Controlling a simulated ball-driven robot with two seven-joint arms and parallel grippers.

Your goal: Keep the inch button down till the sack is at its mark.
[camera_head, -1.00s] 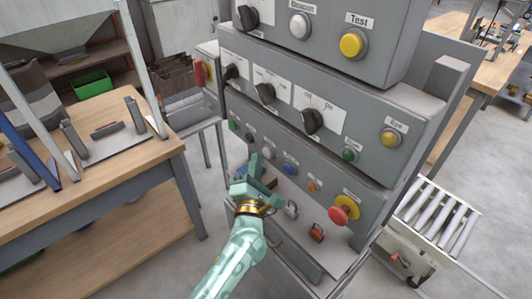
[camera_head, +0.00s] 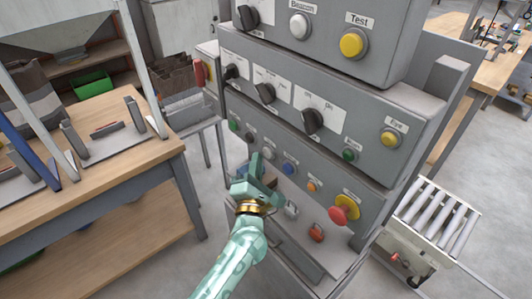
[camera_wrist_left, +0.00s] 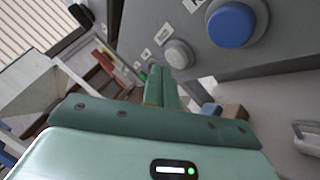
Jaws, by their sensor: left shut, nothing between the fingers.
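My left gripper (camera_head: 254,162) is shut and empty, in front of the lower button row of the grey control panel. In the left wrist view its closed fingers (camera_wrist_left: 162,87) point toward a pale grey-white button (camera_wrist_left: 178,54), with a larger blue button (camera_wrist_left: 231,26) to the right. I cannot tell whether the fingertips touch the pale button. The blue button also shows in the head view (camera_head: 289,169). The small labels are unreadable, so I cannot tell which is the inch button. Brown sacks (camera_head: 172,76) stand at the back left; no mark is discernible. My right gripper is not in view.
The panel also carries knobs (camera_head: 311,121), a yellow Test button (camera_head: 354,43) and a red mushroom button on yellow (camera_head: 343,208). A wooden bench (camera_head: 120,165) stands left, a roller conveyor (camera_head: 436,219) right.

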